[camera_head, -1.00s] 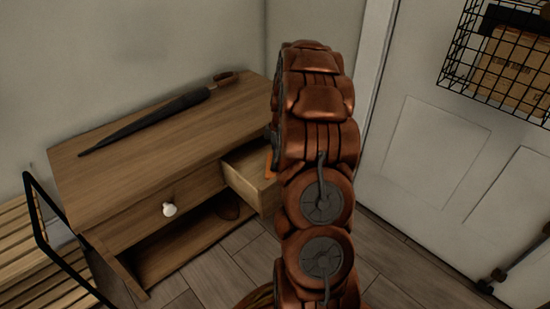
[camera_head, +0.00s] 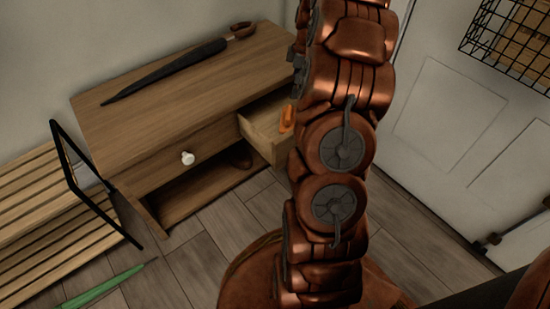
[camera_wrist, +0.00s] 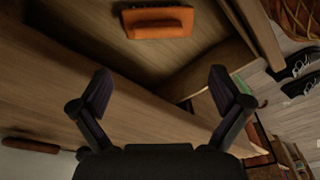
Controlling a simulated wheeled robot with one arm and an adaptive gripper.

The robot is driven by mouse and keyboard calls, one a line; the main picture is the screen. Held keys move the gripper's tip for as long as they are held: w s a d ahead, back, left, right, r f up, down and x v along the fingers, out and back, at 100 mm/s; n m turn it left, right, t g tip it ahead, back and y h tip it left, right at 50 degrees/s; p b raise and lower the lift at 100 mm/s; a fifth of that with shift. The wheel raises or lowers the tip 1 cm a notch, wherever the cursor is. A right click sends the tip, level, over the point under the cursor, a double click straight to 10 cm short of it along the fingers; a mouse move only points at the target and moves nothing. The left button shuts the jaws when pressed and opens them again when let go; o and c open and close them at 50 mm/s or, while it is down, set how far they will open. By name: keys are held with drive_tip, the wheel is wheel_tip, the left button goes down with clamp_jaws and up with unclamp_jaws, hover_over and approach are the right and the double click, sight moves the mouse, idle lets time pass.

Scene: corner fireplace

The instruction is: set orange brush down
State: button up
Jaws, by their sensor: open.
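The orange brush (camera_head: 287,118) is in the open right drawer (camera_head: 262,128) of the wooden cabinet, partly hidden by my arm in the head view. In the wrist view the brush (camera_wrist: 158,24) lies in the drawer at the top of the picture, beyond my fingertips. My gripper (camera_wrist: 160,88) is open, its two dark fingers wide apart with nothing between them. The brush is apart from both fingers. The gripper's fingers are not clearly seen in the head view, where my arm covers that area.
A dark umbrella (camera_head: 175,70) lies on the cabinet top (camera_head: 160,100). The left drawer with a white knob (camera_head: 188,158) is shut. A slatted bench (camera_head: 40,210) with a black frame stands at left. A green object (camera_head: 105,287) lies low at left. A wire basket (camera_head: 510,45) hangs on the white door.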

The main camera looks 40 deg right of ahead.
drive_tip(key=s+a+r+m+g, duration=0.1)
drive_tip(key=s+a+r, duration=0.15)
drive_tip(key=a, duration=0.55)
drive_tip(key=s+a+r+m+g, duration=0.1)
drive_tip(key=s+a, duration=0.2)
drive_tip(key=a, duration=0.6)
drive_tip(key=s+a+r+m, duration=0.2)
drive_tip(key=s+a, duration=0.1)
drive_tip(key=a, duration=0.5)
drive_tip(key=s+a+m+g, duration=0.1)
drive_tip(key=s+a, duration=0.2)
drive_tip(key=s, duration=0.4)
drive_tip(key=s+a+m, duration=0.2)
drive_tip(key=s+a, duration=0.2)
drive_tip(key=s, duration=0.3)
drive_tip(key=s+a+m+g+h, duration=0.1)
drive_tip(key=s+a, duration=0.2)
drive_tip(key=s, duration=0.3)
drive_tip(key=shift+s+a+f+m+g, duration=0.25)
drive_tip(key=shift+s+f+m+g, duration=0.05)
drive_tip(key=shift+s+f, duration=0.15)
